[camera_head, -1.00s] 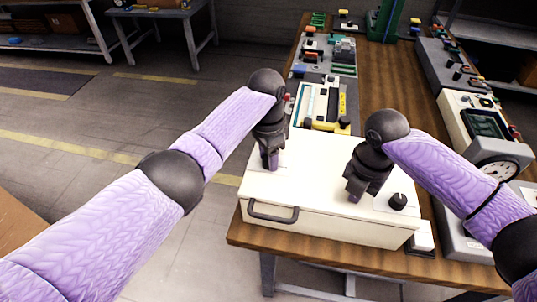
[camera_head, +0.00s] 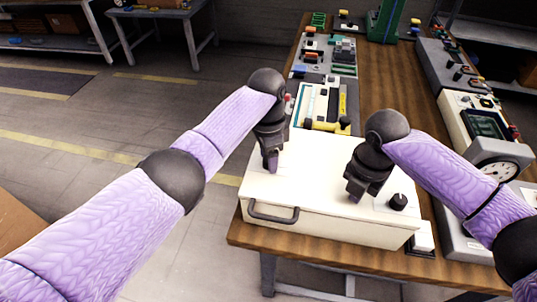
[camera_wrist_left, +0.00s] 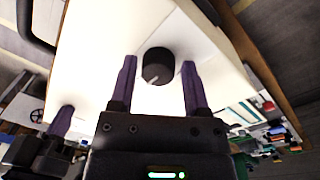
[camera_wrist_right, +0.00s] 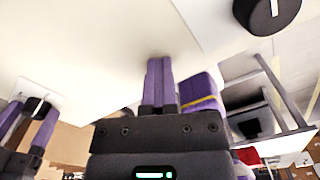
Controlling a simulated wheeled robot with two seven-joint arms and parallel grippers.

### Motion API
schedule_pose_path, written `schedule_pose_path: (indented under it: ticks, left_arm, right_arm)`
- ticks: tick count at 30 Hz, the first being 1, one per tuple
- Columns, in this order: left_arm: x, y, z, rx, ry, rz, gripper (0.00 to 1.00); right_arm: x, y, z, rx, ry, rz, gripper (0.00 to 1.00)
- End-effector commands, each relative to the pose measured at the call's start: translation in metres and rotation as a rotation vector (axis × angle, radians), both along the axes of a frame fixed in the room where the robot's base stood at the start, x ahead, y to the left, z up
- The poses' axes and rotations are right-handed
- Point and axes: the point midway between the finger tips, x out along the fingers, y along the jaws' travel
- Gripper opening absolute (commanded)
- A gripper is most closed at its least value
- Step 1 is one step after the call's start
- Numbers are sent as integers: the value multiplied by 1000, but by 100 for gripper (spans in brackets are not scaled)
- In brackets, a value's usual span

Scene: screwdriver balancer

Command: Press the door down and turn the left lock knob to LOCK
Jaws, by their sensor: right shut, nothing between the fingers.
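The white box with its door on top (camera_head: 312,165) stands on the wooden table. The left lock knob (camera_wrist_left: 157,66) is black with a white mark; in the head view my left gripper hides it. My left gripper (camera_wrist_left: 158,66) is open, its fingers on either side of this knob with gaps showing; it also shows in the head view (camera_head: 270,167). My right gripper (camera_wrist_right: 158,65) is shut and empty, its tips at the door surface; I cannot tell how hard they touch. It stands left of the right knob (camera_head: 398,202) in the head view (camera_head: 356,193).
A dark handle (camera_head: 273,213) sticks out from the box front. A small white block (camera_head: 423,237) sits right of the box. A gauge panel (camera_head: 497,168) and several devices fill the right and far table. The door's front middle is clear.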

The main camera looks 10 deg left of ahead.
Motion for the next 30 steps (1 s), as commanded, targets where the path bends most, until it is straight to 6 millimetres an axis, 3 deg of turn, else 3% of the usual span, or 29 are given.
schedule_pose_path:
  ticks: [3, 12, 24, 30]
  left_arm:
    - [0, 0, -1, -1, 1, 0, 81]
    - [0, -1, 5, -2, -1, 0, 81]
    - [5, 4, 104, 0, -5, 0, 81]
    - [5, 4, 120, -1, -1, 1, 81]
  right_arm:
    - [-1, -1, -1, -3, 3, -1, 0]
    - [-1, 0, -1, -2, 2, 0, 0]
    - [-1, 0, -1, -1, 3, 0, 0]
    - [-1, 0, -1, -1, 3, 0, 0]
